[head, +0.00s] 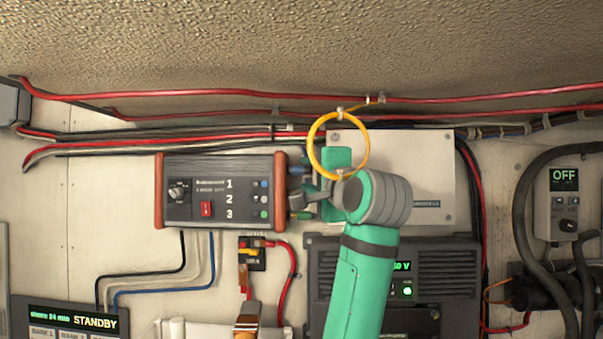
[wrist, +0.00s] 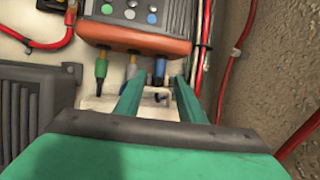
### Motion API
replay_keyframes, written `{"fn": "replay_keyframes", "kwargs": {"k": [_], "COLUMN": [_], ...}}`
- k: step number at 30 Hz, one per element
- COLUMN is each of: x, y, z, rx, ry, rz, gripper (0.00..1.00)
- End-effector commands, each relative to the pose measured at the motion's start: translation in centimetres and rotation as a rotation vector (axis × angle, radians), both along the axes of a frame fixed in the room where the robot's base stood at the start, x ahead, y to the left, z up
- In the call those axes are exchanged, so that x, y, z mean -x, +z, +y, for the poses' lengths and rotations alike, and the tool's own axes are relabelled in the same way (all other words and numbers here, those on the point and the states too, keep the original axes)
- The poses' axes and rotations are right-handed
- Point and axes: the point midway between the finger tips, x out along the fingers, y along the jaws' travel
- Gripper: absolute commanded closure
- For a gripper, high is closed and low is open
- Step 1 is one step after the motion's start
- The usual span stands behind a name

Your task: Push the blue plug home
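The blue plug (wrist: 160,72) is at the right end of a row of three plugs on the edge of the orange-ended box (wrist: 135,45) in the wrist view. In the head view the blue plug (head: 296,170) shows at the upper right side of the box (head: 220,165), partly behind my gripper. My gripper (wrist: 158,84) is open, one finger on each side of the blue plug's line, with a visible gap between them. In the head view my gripper (head: 318,190) is just right of the box. How deep the plug sits is hard to tell.
A yellow cable loop (head: 314,150) hangs by my gripper. Red cables (head: 220,93) run above. A dark vented unit (head: 455,275) is below.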

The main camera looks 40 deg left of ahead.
Motion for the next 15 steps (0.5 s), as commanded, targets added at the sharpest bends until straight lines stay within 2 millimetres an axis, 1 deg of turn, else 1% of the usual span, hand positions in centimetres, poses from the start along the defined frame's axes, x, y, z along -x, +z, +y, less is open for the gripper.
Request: {"fn": "replay_keyframes", "kwargs": {"k": [1, 6, 10, 15], "x": [-0.5, -2.0, -2.7, -3.1], "y": [0.1, 0.5, 0.7, 0.8], "z": [0.8, 2.8, 3.8, 4.3], "rx": [0.002, 0.002, 0.001, 0.001], "ry": [0.002, 0.001, 0.001, 0.0], "rz": [0.002, 0.001, 0.001, -0.001], "gripper": [0.64, 0.64, 0.64, 0.64]}}
